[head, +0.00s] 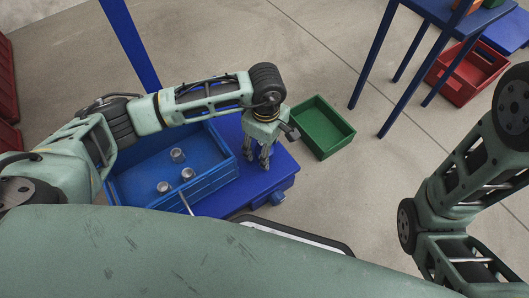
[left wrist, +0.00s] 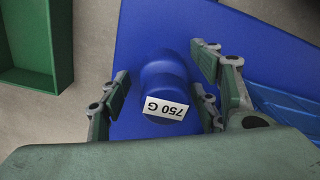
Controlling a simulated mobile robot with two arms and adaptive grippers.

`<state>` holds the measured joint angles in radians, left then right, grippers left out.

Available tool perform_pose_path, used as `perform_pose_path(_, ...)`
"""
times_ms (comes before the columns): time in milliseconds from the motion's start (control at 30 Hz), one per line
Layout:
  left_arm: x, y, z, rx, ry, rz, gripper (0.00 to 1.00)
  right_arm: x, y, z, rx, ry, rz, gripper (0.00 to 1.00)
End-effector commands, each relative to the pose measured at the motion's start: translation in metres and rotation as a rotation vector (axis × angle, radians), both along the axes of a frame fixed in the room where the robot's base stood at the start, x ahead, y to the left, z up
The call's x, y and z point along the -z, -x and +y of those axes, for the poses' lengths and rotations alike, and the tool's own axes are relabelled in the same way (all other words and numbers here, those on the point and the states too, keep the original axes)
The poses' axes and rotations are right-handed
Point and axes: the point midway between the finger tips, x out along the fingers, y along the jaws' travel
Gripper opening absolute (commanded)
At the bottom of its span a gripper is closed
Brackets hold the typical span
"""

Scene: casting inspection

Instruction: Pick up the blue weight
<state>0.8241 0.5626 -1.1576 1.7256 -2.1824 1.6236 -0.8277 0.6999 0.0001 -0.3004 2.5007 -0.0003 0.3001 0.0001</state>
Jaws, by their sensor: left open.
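The blue weight (left wrist: 162,80) stands on a blue surface (left wrist: 135,40) in the left wrist view, with a white "750 G" label facing the camera. My left gripper (left wrist: 160,88) is open, with its fingers on both sides of the weight and gaps visible between. In the head view my left gripper (head: 262,158) points down over the blue cart top (head: 272,180); the weight cannot be made out there. My right arm shows at the right of the head view, but its gripper is out of the picture.
A blue crate (head: 215,175) with several metal cylinders (head: 178,155) lies left of my left gripper. A green bin (head: 335,140) is on its right. A blue table (head: 440,8) and a red bin (head: 470,80) stand further back right. Open floor lies between.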

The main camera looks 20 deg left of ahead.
Motion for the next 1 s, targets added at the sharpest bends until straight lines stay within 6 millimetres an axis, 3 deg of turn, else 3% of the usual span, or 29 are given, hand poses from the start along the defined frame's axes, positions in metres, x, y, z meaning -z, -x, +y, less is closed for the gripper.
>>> perform_pose_path(167,-0.0015,-0.0003,-0.0002,0.000,0.000,-0.001,0.57,-0.0013,0.0002,0.0001,0.000,0.000,0.000,0.40)
perform_pose_path(800,-0.0014,-0.0004,-0.0003,-0.001,0.001,-0.002,0.01,-0.0013,0.0000,0.0000,0.000,0.000,0.000,0.40)
perform_pose_path(1000,-0.0014,-0.0005,-0.0004,-0.001,0.001,-0.002,0.00,-0.0013,-0.0001,0.0001,0.000,0.000,0.000,0.40)
